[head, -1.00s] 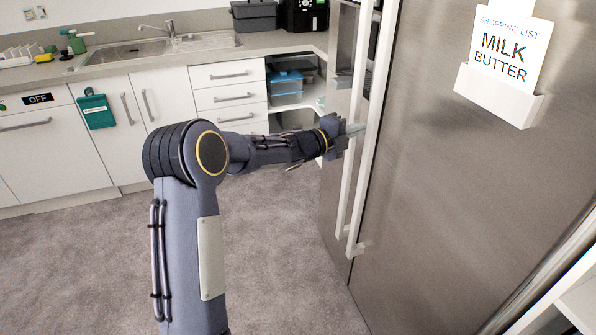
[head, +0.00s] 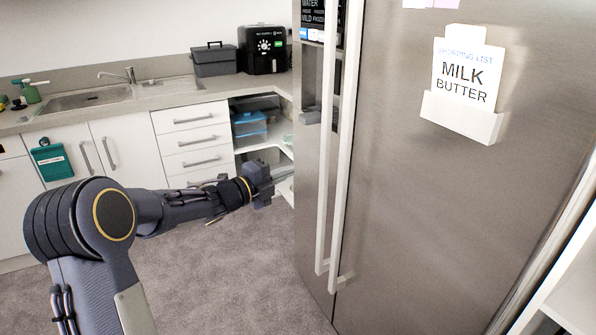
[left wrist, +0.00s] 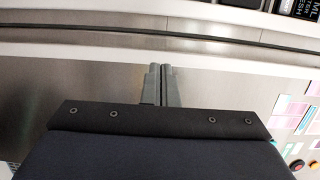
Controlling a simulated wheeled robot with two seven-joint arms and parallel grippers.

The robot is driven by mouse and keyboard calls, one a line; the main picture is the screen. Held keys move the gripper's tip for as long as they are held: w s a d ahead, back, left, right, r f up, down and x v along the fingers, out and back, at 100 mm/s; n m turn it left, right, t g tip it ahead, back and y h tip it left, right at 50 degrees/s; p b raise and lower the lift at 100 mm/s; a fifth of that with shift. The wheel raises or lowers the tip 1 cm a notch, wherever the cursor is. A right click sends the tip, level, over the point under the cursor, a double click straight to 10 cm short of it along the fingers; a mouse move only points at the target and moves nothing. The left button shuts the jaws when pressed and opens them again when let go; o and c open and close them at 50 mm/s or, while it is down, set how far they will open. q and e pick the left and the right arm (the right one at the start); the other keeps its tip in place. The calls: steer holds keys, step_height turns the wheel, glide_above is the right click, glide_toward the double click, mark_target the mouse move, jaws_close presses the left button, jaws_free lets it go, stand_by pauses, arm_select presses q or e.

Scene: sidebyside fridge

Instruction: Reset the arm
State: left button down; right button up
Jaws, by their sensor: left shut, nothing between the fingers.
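My left arm comes in from the lower left in the head view, bent at the elbow. My left gripper (head: 283,176) is shut and empty, to the left of the fridge's long white handles. In the left wrist view the two grey fingers of my left gripper (left wrist: 160,72) lie side by side. The steel fridge (head: 400,215) stands at the right with its doors closed. Its two white handles (head: 341,150) run side by side down the front. My right gripper is not in view.
A shopping list holder (head: 462,118) is on the right fridge door. A counter with a sink (head: 90,98), a black appliance (head: 263,50) and white drawers (head: 190,138) stands behind. Open shelves hold a blue container (head: 249,124). Grey carpet (head: 235,270) is clear in front.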

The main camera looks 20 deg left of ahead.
arm_select(q)
steer(key=s+a+r+n+y+p, duration=0.55)
steer(key=s+r+n+y, duration=0.45)
steer(key=n, duration=0.4)
steer(key=s+d+f+n+g+h+p, duration=0.1)
steer(key=s+d+f+n+g, duration=0.2)
steer(key=s, duration=0.6)
steer(key=s+d+f+n+g+h+p, duration=0.2)
steer(key=s+d, duration=0.4)
steer(key=s, duration=0.4)
steer(key=s+d+f+n+g+h+p, duration=0.2)
steer(key=s+d+f+n+g, duration=0.2)
steer(key=s, duration=0.6)
steer(key=shift+s+d+n+g, duration=0.2)
steer(key=shift+n+g, duration=0.3)
steer(key=shift+n, duration=0.7)
steer(key=shift+f, duration=0.1)
